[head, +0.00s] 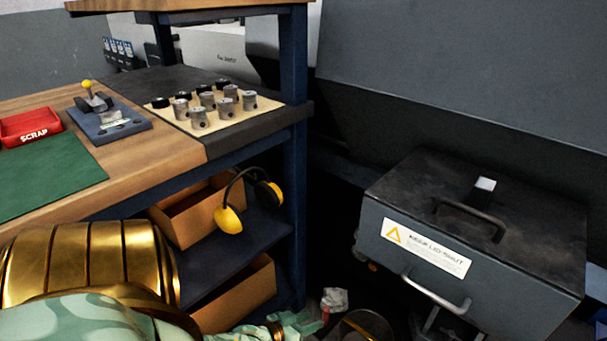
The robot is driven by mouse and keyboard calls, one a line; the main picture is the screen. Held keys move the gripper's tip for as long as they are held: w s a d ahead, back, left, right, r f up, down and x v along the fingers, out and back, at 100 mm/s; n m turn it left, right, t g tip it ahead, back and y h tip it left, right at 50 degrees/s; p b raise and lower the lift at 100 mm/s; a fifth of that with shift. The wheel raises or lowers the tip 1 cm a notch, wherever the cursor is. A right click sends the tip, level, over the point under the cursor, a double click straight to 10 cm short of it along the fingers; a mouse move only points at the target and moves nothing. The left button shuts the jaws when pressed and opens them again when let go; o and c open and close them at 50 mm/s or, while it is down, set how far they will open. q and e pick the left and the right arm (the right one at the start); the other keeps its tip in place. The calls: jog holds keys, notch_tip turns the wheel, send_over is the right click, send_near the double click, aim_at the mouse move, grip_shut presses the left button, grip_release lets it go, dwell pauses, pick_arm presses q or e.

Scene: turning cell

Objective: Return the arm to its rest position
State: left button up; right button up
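My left arm comes in from the lower left, with a large gold section and mint-green parts. My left gripper (302,323) shows low in the middle of the head view, in front of the bench's lower shelf. It is small and partly cut off by the bottom edge, so I cannot tell whether its fingers are open or shut. A crumpled grey-white piece (335,299) and a small red bit show just beyond it; I cannot tell whether they touch it. My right gripper is not in view.
The workbench (165,152) with shelves stands at left, bearing a red scrap tray (30,127), green mat (45,175) and a board of metal parts (178,112). Yellow ear defenders (229,219) hang at its side. A dark lidded bin (400,200) stands at right.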

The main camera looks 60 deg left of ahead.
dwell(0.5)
